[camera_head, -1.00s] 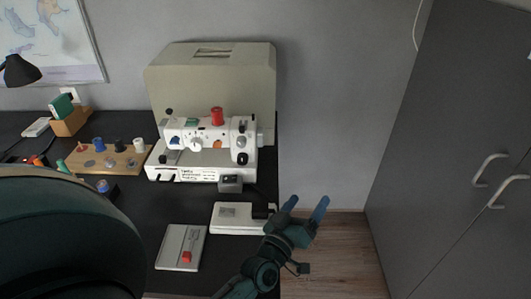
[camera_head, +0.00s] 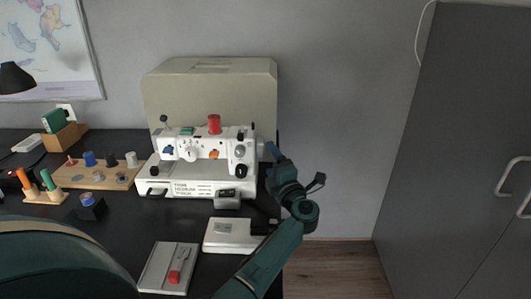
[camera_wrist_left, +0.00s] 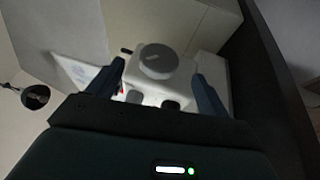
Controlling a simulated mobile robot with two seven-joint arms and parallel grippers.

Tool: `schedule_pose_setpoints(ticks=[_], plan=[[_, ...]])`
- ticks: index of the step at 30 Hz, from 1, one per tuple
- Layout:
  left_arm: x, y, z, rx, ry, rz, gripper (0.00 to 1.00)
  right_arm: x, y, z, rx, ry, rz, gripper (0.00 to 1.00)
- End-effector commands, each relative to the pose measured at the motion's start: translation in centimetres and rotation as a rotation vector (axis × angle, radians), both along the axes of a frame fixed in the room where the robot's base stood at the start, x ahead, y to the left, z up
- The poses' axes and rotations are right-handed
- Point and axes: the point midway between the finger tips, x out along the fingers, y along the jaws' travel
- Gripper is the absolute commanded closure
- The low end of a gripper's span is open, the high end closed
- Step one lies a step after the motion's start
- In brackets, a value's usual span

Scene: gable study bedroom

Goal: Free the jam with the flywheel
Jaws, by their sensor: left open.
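The white sewing machine (camera_head: 190,178) stands on the black desk with a red spool (camera_head: 214,124) on top. My left gripper (camera_head: 271,152) is at its right end, pointing towards it, with the dark arm reaching up from below. In the left wrist view, a round pale wheel (camera_wrist_left: 156,61) with a line mark, which looks like the flywheel, lies ahead between the two open fingers. I see no finger touching it. Two dark knobs (camera_wrist_left: 170,103) show below the wheel. In the head view the gripper partly hides the machine's right end. My right gripper is not in view.
A beige cover (camera_head: 210,90) stands behind the machine. In front are a white pedal-like box (camera_head: 228,236) and a grey tray (camera_head: 158,262) with a red-handled tool. A wooden spool board (camera_head: 98,178) is at left. Right of the desk are open floor and a grey wardrobe (camera_head: 450,150).

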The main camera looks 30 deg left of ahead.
Motion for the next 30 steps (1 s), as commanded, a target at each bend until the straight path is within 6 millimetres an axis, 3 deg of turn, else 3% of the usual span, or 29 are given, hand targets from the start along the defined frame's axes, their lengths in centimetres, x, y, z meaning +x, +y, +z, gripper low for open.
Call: schedule_pose_setpoints(ticks=[3, 9, 21, 30], plan=[[1.4, 1.9, 0.3, 0.003, -0.001, 0.001, 0.21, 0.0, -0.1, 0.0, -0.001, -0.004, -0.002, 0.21], [2.8, 3.8, 0.6, 0.004, 0.0, -0.001, 0.21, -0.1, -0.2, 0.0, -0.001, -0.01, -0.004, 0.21], [3.2, 4.4, 0.7, 0.001, -0.001, -0.001, 0.21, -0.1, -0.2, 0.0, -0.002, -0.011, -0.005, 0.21], [3.2, 4.4, 0.7, 0.001, -0.001, -0.001, 0.46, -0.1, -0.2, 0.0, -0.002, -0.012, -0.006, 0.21]])
